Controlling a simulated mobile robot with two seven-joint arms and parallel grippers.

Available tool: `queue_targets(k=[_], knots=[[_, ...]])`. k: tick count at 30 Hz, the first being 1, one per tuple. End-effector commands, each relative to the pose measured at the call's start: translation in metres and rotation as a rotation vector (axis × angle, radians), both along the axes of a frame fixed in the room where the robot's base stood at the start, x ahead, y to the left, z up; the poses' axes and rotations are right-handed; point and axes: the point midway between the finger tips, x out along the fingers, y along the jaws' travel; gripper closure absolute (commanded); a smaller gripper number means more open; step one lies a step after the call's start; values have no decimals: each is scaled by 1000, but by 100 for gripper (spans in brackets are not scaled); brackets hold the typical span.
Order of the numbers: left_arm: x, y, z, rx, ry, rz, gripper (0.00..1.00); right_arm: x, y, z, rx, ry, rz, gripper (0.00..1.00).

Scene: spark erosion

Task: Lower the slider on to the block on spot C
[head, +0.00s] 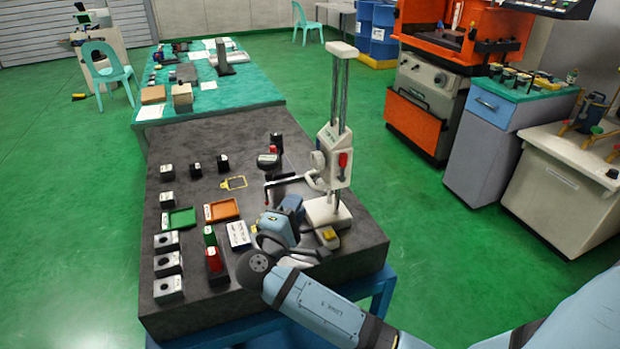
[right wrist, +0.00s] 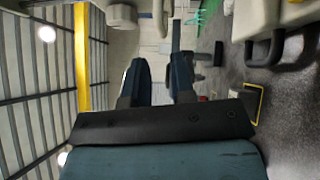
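A height gauge with a white base (head: 328,212) and twin upright columns stands on the dark surface plate. Its white slider (head: 336,170), with a red lever, sits low on the columns. An arm reaches left from the slider above the plate. Small dark blocks (head: 268,160) stand left of and behind the gauge; I cannot read which spot is C. My right gripper (head: 284,213) is close in front of the slider, left of the gauge base. In the right wrist view its two fingers (right wrist: 162,82) are apart with nothing visible between them. My left gripper is not in view.

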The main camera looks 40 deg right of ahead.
Motion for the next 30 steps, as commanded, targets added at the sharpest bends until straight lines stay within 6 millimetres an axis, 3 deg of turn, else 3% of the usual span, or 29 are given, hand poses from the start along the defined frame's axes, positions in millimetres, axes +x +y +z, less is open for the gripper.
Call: queue_targets(k=[6,12,25,26,29,30], knots=[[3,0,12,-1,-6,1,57,25,-40,8,-4,1,-1,77],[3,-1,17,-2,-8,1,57,40,-64,10,-2,1,1,77],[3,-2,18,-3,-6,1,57,46,-74,10,1,0,2,77],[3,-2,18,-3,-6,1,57,46,-73,10,1,0,2,79],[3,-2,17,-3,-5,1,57,46,-73,10,1,0,2,100],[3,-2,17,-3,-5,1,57,46,-73,10,1,0,2,100]])
